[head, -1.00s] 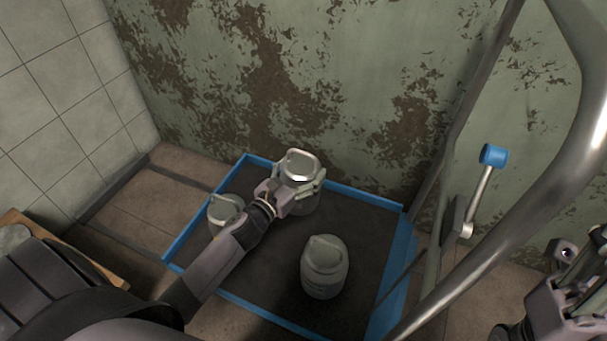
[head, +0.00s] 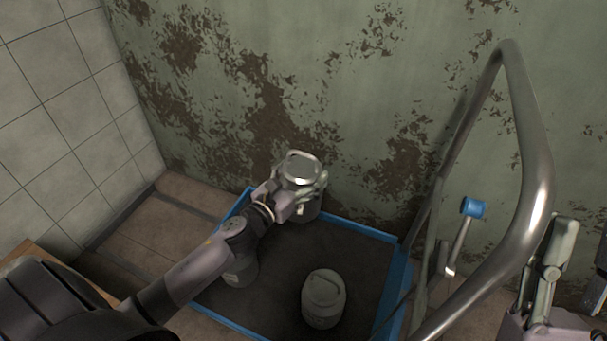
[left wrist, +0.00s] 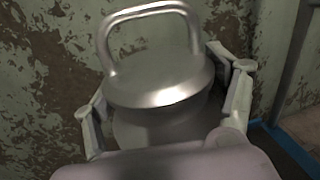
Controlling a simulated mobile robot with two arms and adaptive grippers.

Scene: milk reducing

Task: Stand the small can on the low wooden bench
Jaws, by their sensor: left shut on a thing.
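My left gripper (head: 298,192) is shut on a grey metal can (head: 302,168) with a shiny lid and a hoop handle. In the left wrist view, the can (left wrist: 160,95) is upright between the fingers. It looks to be above the back of the blue-edged tray; the gap beneath is hard to judge. The low wooden bench (head: 38,252) shows only as a strip at the left edge, mostly hidden behind my left arm. My right gripper (head: 560,265) is at the right edge, partly out of view; its opening is unclear.
The dark tray (head: 392,285) has blue edges. A pale can (head: 323,298) stands in its front part and another (head: 240,268) stands partly behind my left forearm. A bent metal rail (head: 535,190) and a blue-knobbed lever (head: 473,208) are at right. A peeling wall is behind.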

